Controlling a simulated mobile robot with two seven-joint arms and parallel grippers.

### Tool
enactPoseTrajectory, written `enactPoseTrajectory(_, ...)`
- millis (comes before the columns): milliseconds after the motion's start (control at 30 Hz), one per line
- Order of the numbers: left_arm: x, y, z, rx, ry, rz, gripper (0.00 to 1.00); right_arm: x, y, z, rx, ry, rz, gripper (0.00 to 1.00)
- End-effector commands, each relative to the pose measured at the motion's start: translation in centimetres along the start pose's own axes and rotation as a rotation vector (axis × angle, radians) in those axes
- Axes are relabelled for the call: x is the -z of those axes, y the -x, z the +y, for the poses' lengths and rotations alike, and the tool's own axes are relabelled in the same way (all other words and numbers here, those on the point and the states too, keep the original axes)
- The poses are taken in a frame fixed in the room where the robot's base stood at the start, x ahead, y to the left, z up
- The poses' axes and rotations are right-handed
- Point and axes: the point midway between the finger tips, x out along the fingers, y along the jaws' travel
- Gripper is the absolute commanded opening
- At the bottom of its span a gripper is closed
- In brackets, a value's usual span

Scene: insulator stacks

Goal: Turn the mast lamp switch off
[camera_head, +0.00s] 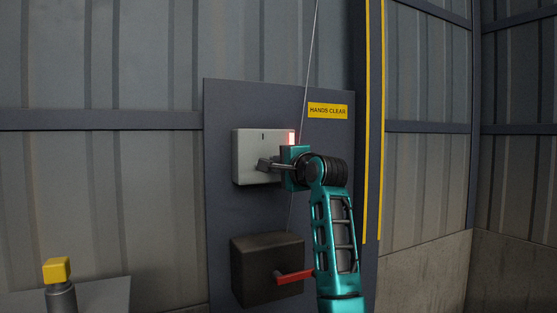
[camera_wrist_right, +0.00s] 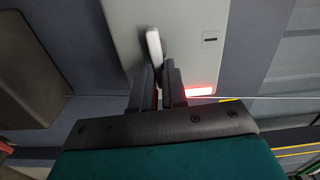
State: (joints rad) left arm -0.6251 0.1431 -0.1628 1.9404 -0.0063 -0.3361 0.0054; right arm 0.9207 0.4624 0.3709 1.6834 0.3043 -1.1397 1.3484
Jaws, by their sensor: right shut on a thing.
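The mast lamp switch is a pale grey box (camera_head: 247,150) on a dark wall panel. It has a short black mark near its top and a lit red lamp (camera_head: 291,137) at its upper right corner. My right gripper (camera_head: 264,164) is at the lower middle of the box front, its arm coming from the lower right. In the right wrist view my right gripper (camera_wrist_right: 159,66) is shut on the white switch lever (camera_wrist_right: 154,45), whose end sticks out past the fingertips. The lit lamp (camera_wrist_right: 200,91) shows beside the fingers. My left gripper is not in view.
Below the switch is a black box (camera_head: 262,262) with a red handle (camera_head: 295,276), close to my right forearm. A yellow "HANDS CLEAR" sign (camera_head: 328,110) is at the upper right of the panel (camera_head: 225,105). A thin cable runs down the panel. A yellow-capped post (camera_head: 57,271) stands lower left.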

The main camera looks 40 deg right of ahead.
Motion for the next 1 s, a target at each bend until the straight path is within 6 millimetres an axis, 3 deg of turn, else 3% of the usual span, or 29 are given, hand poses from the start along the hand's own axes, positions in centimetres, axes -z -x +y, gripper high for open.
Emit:
enactPoseTrajectory(700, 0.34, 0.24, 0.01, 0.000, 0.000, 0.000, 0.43, 0.03, -0.02, 0.28, -0.003, -0.072, 0.001, 0.00)
enactPoseTrajectory(733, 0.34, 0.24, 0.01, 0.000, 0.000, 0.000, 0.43, 0.03, -0.02, 0.28, -0.003, -0.072, 0.001, 0.16)
enactPoseTrajectory(1000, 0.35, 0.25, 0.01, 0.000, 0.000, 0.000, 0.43, 0.02, -0.01, 0.19, -0.001, -0.070, 0.001, 0.38)
